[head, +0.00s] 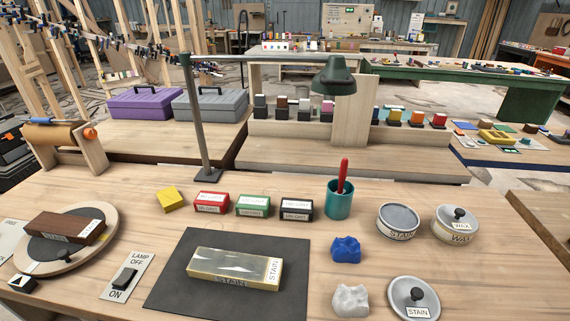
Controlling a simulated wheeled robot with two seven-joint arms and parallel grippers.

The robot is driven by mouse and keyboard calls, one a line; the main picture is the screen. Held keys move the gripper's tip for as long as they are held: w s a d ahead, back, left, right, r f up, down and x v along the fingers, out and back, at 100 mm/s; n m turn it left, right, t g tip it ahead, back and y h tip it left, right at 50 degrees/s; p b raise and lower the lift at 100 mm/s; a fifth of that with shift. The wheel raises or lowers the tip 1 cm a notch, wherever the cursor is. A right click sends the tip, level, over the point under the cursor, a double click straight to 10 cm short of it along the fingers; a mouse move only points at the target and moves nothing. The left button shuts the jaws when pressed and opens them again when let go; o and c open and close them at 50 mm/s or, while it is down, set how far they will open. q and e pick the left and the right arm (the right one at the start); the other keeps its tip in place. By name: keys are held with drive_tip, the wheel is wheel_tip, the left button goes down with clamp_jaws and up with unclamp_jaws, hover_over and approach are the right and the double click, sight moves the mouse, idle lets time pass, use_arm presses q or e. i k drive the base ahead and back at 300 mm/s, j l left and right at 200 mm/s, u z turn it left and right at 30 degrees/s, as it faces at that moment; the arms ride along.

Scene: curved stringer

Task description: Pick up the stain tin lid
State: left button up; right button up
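The stain tin lid (405,290) is a round grey metal disc with a dark knob and a white "STAIN" label. It lies on the workbench at the front right. The stain tin (397,231) stands open behind it, with a pale inside and a "STAIN" label on its front. The wax tin (457,238), labelled "WAX", stands right of it with a similar knobbed lid on top. Neither of my grippers shows in the head view.
A white crumpled cloth (350,300) lies just left of the lid, and a blue one (346,249) behind that. A teal cup (339,206) holds a red-handled tool. A dark mat (185,290) bears a "STAIN" block. A lamp post (198,120) rises at the back.

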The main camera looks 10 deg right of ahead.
sight(411, 297)
drive_tip(key=z, duration=1.4)
